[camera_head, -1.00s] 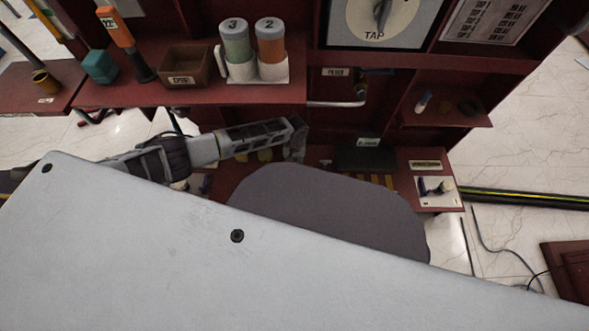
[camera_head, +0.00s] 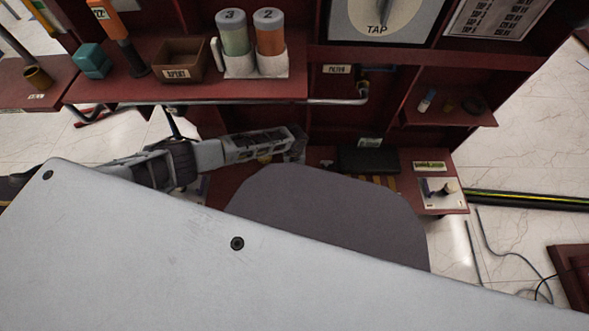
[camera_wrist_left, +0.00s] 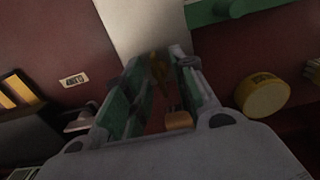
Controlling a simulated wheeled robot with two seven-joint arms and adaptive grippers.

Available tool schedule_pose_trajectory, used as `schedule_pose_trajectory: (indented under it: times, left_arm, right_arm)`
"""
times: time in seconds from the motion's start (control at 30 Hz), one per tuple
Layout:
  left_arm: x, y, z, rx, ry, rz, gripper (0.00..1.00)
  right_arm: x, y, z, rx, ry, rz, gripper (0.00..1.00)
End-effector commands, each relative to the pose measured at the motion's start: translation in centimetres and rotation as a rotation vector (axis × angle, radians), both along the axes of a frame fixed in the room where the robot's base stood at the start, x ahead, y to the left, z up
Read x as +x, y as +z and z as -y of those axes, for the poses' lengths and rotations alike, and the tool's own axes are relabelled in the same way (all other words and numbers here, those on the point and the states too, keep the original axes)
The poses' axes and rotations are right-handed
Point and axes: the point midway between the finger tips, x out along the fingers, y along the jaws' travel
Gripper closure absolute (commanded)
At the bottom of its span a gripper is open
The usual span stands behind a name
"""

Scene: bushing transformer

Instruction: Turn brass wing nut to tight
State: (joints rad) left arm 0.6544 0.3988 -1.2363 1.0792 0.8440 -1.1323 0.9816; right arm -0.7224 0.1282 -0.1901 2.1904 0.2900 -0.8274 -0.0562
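My left gripper (camera_head: 298,145) reaches in from the left over the lower shelf of the red cabinet. In the left wrist view my left gripper (camera_wrist_left: 160,65) has its two green-padded fingers apart, with a visible gap between them. A small dark brass-coloured piece (camera_wrist_left: 158,66), which looks like the wing nut, shows between the fingertips in front of a pale strip. It is blurred, and I cannot tell whether the fingers touch it. I cannot make out the wing nut in the head view. My right gripper is not in view.
A tan block (camera_wrist_left: 178,120) and a yellow round piece (camera_wrist_left: 264,95) lie near the fingers, with a green part (camera_wrist_left: 230,12) above. The upper shelf holds a brown box (camera_head: 180,60) and numbered canisters (camera_head: 254,45). A white plate with a knob (camera_head: 441,192) is at the right.

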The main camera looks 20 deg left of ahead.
Motion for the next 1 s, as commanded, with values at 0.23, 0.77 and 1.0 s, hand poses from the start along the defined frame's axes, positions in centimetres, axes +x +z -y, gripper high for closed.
schedule_pose_trajectory:
  times: [0.23,0.77,1.0]
  left_arm:
    - [0.02,0.04,0.02,0.000,0.000,0.000,0.77]
    - [-0.02,0.07,0.02,0.000,-0.006,-0.001,1.00]
    - [-0.04,0.16,0.00,0.000,-0.037,-0.001,1.00]
  right_arm:
    - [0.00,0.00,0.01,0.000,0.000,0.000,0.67]
    - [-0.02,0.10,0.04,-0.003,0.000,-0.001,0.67]
    - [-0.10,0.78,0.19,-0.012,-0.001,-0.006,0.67]
